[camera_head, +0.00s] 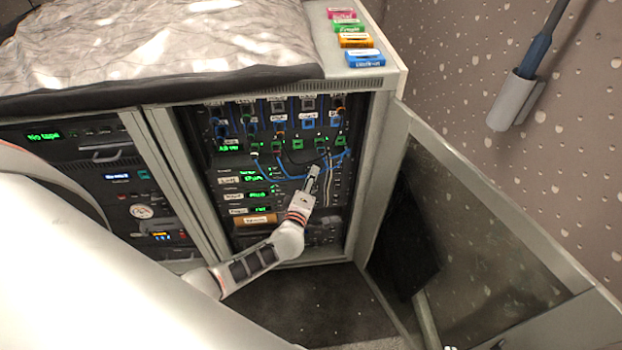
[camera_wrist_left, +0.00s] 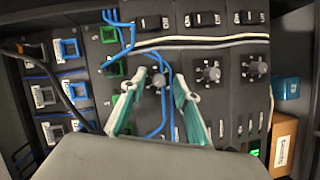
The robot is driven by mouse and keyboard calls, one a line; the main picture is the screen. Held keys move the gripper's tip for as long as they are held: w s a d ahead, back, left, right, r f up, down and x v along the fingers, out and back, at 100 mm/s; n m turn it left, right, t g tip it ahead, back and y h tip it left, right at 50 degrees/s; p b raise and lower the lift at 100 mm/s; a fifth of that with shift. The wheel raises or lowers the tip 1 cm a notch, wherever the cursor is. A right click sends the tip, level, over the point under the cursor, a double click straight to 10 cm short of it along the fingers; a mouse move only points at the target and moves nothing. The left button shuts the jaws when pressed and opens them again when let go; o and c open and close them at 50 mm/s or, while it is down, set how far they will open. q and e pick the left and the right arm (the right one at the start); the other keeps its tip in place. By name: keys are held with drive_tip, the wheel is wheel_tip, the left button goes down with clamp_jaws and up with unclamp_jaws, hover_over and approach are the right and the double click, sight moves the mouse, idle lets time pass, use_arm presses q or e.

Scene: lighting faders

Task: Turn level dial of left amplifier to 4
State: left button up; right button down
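My left gripper (camera_head: 313,173) reaches into the open rack in the head view. In the left wrist view the left gripper (camera_wrist_left: 158,77) has its two teal-and-white fingers apart, one on each side of a small grey dial (camera_wrist_left: 154,84). I cannot tell whether the fingers touch it. Two more grey dials, a middle one (camera_wrist_left: 208,72) and a right one (camera_wrist_left: 254,68), stand in the same row to its right. The numbers around the dials are too small to read. Which dial belongs to the left amplifier cannot be told. My right gripper is not in view.
Blue cables (camera_wrist_left: 125,45) run close to the left finger, and one passes by the dial. Pale cables (camera_wrist_left: 200,40) cross above the dials. An orange box (camera_wrist_left: 284,139) stands at right. In the head view the glass door (camera_head: 480,220) hangs open to the right.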

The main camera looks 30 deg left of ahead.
use_arm(q)
drive_tip(key=v, duration=1.2)
drive_tip(key=shift+d, duration=0.1)
idle(0.4)
drive_tip(key=s+d+r+m+g+h+p, duration=0.1)
drive_tip(key=s+d+r+m+h, duration=0.1)
drive_tip(key=s+d+m+h, duration=0.7)
drive_tip(key=s+f+m+g+y, duration=0.3)
drive_tip(key=s+f+m+g, duration=0.1)
drive_tip(key=s+m, duration=0.7)
drive_tip(key=shift+a+m+g+p, duration=0.3)
drive_tip(key=shift+m+p, duration=0.15)
drive_tip(key=shift+m, duration=0.35)
